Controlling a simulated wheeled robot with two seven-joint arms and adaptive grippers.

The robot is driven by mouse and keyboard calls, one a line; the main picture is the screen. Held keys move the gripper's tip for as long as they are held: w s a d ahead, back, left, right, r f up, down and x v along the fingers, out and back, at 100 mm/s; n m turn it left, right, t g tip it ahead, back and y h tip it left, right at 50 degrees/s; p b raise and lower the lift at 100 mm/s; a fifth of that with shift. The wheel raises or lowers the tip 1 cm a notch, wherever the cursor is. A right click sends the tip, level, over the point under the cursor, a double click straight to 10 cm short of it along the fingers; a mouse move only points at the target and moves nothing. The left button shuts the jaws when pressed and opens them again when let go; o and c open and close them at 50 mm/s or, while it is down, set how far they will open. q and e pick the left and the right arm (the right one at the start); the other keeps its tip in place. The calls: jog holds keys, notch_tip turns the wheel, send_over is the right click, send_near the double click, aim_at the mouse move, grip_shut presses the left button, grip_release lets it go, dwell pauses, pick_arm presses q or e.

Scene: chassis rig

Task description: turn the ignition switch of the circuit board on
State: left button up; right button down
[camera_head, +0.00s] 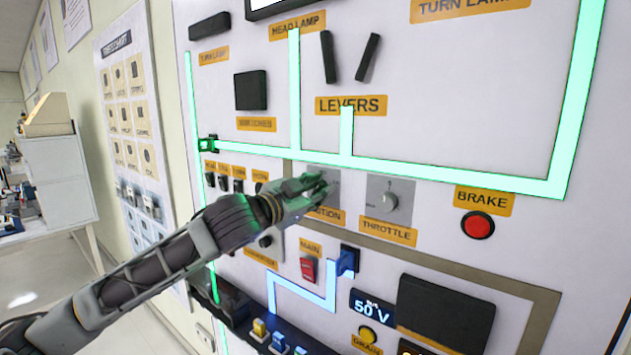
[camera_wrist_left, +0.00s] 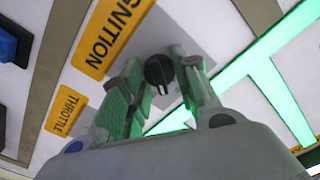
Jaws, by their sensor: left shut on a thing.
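The ignition switch is a round black knob (camera_wrist_left: 160,72) on a grey plate, beside the yellow IGNITION label (camera_wrist_left: 112,35) in the left wrist view. My left gripper (camera_wrist_left: 163,85) is shut on the knob, with one finger on each side of it. In the head view the left gripper (camera_head: 318,186) reaches in from the left to the board (camera_head: 440,130) and hides the knob and part of its label (camera_head: 326,215). My right gripper is in neither view.
A red main switch (camera_head: 308,269) and blue plug (camera_head: 347,261) are below. Glowing green strips (camera_head: 420,173) run above. Small switches (camera_head: 238,178) are left of the gripper.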

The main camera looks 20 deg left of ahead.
pick_arm(q)
jog(key=shift+r+m+p, duration=0.15)
jog(key=shift+m+p, duration=0.45)
jog(key=shift+m, duration=0.2)
jog(key=shift+m+p, duration=0.35)
jog(key=shift+m, duration=0.05)
jog(key=shift+m+p, duration=0.7)
jog(key=shift+m, duration=0.2)
jog(key=shift+m+p, duration=0.3)
jog(key=shift+m, duration=0.4)
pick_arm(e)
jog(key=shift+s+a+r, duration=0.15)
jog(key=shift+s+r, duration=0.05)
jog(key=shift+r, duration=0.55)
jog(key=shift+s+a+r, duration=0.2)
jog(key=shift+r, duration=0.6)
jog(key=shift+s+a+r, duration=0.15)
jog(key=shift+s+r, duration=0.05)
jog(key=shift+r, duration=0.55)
pick_arm(q)
jog(key=o, duration=1)
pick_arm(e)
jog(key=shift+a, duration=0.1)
